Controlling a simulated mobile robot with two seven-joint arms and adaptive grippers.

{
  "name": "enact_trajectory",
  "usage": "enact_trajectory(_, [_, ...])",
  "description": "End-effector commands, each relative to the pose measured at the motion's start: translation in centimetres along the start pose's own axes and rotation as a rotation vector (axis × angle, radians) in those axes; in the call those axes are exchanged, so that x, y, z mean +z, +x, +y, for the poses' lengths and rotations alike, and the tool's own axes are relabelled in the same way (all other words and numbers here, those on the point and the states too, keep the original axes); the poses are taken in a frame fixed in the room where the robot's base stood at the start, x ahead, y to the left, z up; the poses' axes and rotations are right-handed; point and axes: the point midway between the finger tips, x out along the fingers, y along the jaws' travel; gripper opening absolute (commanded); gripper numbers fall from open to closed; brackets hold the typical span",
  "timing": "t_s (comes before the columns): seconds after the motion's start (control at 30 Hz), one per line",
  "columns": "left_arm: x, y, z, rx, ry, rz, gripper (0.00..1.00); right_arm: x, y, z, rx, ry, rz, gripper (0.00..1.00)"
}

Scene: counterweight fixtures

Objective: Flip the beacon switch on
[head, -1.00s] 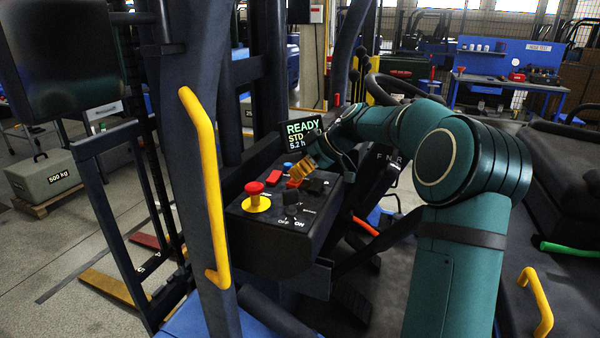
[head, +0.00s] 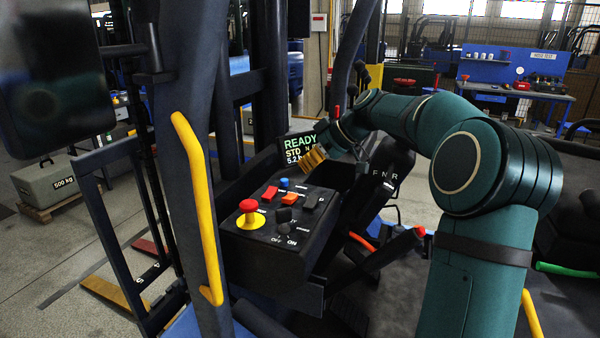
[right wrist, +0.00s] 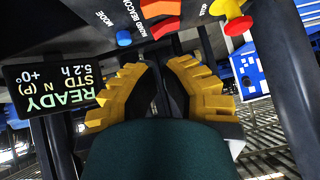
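The orange rocker switch (head: 290,198) on the black console is the beacon switch, going by the BEACON label beside it in the right wrist view, where the orange rocker (right wrist: 158,8) is at the top edge. I cannot tell which way it is set. My right gripper (head: 313,158) has yellow ridged fingers and is above and behind the console, near the display, apart from the switch. In the right wrist view its fingers (right wrist: 158,68) stand apart with nothing between them. My left gripper is not in view.
A red rocker (head: 270,193), a blue button (head: 284,183) and a red stop button on a yellow base (head: 249,207) sit close to the switch. The READY display (head: 299,148) stands behind. A yellow handrail (head: 200,205) is at the left. A black knob (head: 284,229) is in front.

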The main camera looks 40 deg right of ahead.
Motion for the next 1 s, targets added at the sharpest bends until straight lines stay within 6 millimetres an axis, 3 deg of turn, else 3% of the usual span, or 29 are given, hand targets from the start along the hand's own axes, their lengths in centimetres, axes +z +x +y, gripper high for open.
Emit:
enact_trajectory(0.1, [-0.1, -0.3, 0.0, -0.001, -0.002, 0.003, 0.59, -0.1, -2.4, -0.1, 0.003, 0.000, 0.001, 0.00])
enact_trajectory(0.33, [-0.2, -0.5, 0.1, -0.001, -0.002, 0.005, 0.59, 0.0, -4.9, -0.2, 0.001, -0.001, 0.000, 0.00])
enact_trajectory(1.0, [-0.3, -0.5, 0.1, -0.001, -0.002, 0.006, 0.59, 0.1, -5.2, -0.2, 0.000, -0.001, 0.000, 0.00])
